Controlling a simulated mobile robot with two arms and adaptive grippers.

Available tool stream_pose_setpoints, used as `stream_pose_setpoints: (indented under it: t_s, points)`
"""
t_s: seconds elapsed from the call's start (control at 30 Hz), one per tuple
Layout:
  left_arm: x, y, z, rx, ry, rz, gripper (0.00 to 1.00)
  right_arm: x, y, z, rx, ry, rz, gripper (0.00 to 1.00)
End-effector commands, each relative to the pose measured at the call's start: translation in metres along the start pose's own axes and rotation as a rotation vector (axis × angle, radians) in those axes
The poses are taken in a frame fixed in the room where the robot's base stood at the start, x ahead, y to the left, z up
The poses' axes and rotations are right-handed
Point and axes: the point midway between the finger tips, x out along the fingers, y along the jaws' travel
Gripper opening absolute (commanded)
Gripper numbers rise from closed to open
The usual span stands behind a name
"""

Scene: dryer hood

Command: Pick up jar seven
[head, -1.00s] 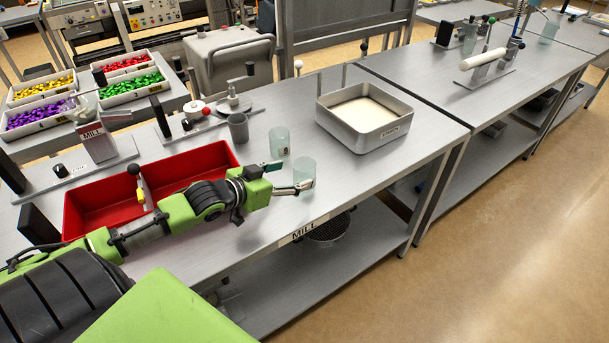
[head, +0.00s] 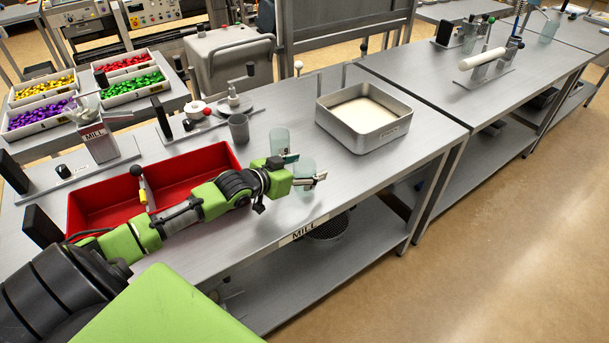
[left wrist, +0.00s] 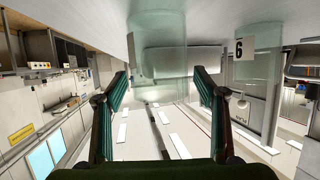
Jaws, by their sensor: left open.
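Two clear, pale green jars stand upright on the grey bench. The near jar (head: 304,188) is at the fingers of my left gripper (head: 309,167); no readable number shows on it. My left gripper is open, with one finger on either side of this jar. In the left wrist view, which appears upside down, the near jar (left wrist: 160,45) shows between the open fingertips (left wrist: 160,72). The other jar (head: 279,137) stands just behind. My right gripper is not in view.
A grey metal cup (head: 239,129) stands left of the jars. A metal tray with pale contents (head: 345,135) is to the right. A red divided bin (head: 100,205) lies under my left arm.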

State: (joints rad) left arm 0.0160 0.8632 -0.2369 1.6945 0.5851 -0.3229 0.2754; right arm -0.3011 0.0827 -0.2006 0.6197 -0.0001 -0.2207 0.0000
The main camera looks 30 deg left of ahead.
Motion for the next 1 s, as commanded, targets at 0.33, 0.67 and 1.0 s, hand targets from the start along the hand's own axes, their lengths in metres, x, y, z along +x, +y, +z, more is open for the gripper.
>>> stream_pose_setpoints:
  t_s: [0.33,0.67,1.0]
  points:
    - [0.000,0.000,0.000,0.000,0.000,0.000,0.22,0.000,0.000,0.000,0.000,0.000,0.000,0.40]
    - [-0.001,-0.001,-0.003,0.000,0.002,-0.001,0.22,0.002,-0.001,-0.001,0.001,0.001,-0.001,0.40]
    - [-0.032,-0.013,-0.041,0.010,-0.001,-0.002,0.22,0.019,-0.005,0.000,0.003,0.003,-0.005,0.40]
